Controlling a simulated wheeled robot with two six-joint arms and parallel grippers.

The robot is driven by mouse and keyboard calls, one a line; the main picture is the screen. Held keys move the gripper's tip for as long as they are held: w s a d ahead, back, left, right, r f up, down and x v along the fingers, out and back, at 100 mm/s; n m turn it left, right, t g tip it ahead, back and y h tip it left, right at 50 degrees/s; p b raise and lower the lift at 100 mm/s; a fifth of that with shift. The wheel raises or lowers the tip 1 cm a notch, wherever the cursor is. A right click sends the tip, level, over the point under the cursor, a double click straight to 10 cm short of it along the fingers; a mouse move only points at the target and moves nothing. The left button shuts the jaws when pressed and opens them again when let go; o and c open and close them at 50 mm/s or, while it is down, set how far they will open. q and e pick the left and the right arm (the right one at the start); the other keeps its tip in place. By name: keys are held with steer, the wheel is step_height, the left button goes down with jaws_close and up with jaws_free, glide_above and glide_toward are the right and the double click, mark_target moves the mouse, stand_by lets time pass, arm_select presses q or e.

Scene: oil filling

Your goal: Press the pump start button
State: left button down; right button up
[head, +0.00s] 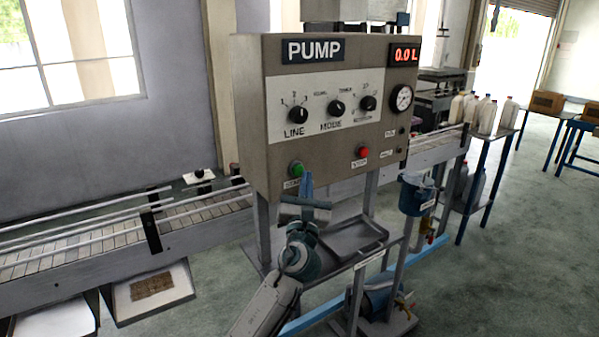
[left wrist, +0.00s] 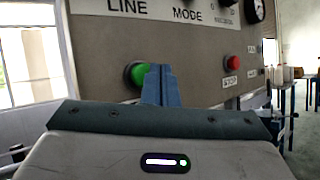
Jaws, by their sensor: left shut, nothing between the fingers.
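The pump panel (head: 225,100) is a grey box with a PUMP sign, three black knobs, a gauge and a red display reading 0.0 L. The green start button (head: 296,169) is at its lower left, and it also shows in the left wrist view (left wrist: 134,75). The red stop button (head: 363,152) is to its right (left wrist: 233,62). My left gripper (head: 307,178) is shut and empty, its blue fingers pointing up just right of and below the green button. In the left wrist view the fingertips (left wrist: 159,72) overlap the button's right edge; contact cannot be told. My right gripper is not in view.
A conveyor (head: 110,232) runs behind the panel. A metal tray (head: 345,237) sits below the panel on the stand. A blue-grey pump part (head: 417,195) hangs to the right. White jugs (head: 487,115) stand on a table at the back right. Open floor lies at right.

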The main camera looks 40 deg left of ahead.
arm_select(q)
steer(key=shift+w+a, duration=0.15)
steer(key=shift+a, duration=0.25)
steer(key=shift+w+a, duration=0.2)
steer(key=shift+a, duration=0.3)
stand_by(0.8)
steer(key=shift+d+p, duration=0.15)
steer(key=shift+p, duration=0.15)
steer(key=shift+s+d, duration=0.35)
steer(key=shift+d, duration=0.4)
